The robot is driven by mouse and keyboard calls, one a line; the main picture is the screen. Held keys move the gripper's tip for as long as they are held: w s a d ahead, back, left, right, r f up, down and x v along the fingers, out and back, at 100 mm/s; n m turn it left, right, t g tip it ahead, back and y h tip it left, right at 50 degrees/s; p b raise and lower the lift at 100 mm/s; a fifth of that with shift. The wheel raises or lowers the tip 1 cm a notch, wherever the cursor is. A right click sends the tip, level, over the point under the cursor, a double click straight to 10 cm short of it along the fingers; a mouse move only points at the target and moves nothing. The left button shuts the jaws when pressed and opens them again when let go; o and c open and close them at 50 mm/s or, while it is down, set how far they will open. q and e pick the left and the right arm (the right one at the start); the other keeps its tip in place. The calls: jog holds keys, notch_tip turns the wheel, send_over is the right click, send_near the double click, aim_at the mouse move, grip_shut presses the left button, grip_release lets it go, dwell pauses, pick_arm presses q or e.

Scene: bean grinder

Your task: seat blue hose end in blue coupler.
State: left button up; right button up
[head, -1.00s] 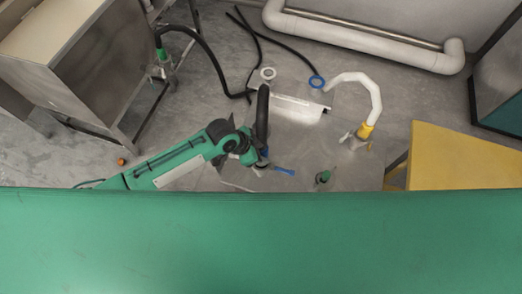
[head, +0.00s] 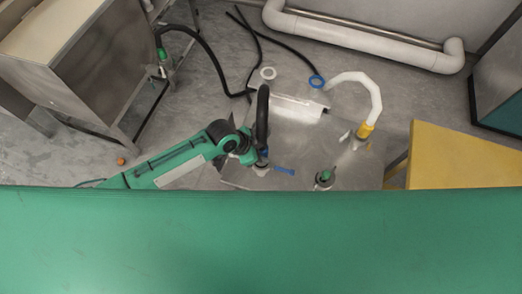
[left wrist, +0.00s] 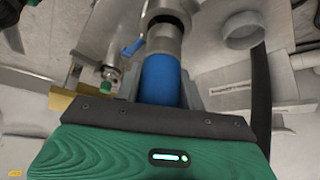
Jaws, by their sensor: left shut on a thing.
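The blue hose end (left wrist: 160,80) is between the fingers of my left gripper (left wrist: 160,92), which is shut on it. In the head view, my left gripper (head: 262,157) is above the metal plate, and the black hose (head: 263,105) arches up from it. A metal coupler (left wrist: 163,10) lies straight ahead of the blue hose end, roughly in line with it. A blue lever (left wrist: 133,47) sticks out beside it and shows in the head view (head: 284,171). Metal parts meet the blue end, with a dark gap between them; I cannot tell how deep any fit is. My right gripper is not seen.
A green-marked fitting (head: 324,177) stands to the right on the metal plate (head: 300,145). A white hose with a yellow end (head: 365,130) stands farther right. Blue (head: 317,82) and white (head: 268,73) rings lie behind. A yellow table (head: 460,155) borders the right side.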

pick_arm(q)
jog(key=shift+f+b, duration=1.2)
jog(key=shift+f, duration=0.85)
jog(key=o, duration=1.4)
jog(key=shift+a, duration=0.1)
jog(key=b+v, duration=0.1)
jog(key=v, duration=1.2)
jog(key=shift+r+b, duration=0.3)
jog(key=shift+r, duration=0.05)
